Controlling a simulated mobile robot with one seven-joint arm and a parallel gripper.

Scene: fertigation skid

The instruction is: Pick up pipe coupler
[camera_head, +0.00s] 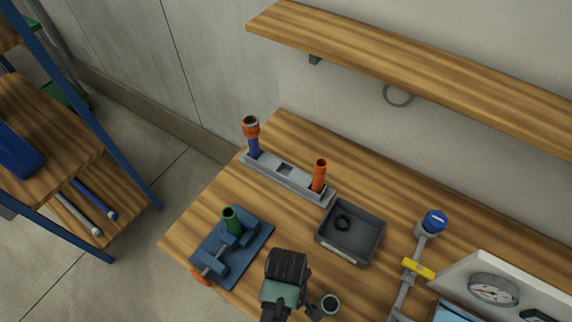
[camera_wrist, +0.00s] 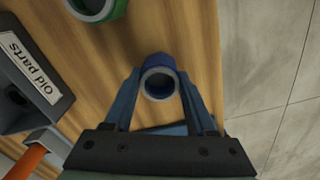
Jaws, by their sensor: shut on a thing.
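The pipe coupler (camera_wrist: 160,70), a short blue tube with a pale grey rim and a dark bore, is between the two blue fingers of my gripper (camera_wrist: 160,88) in the wrist view. The fingers are shut on its sides. Its open end faces the camera. In the head view my gripper (camera_head: 287,268) is over the front of the wooden bench and hides the coupler. I cannot tell whether the coupler touches the bench top.
A blue vise (camera_head: 214,260) holding a green tube is to the left. A grey rack (camera_head: 285,178) holds orange-topped tubes. A shelf (camera_head: 420,70) overhangs the back.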

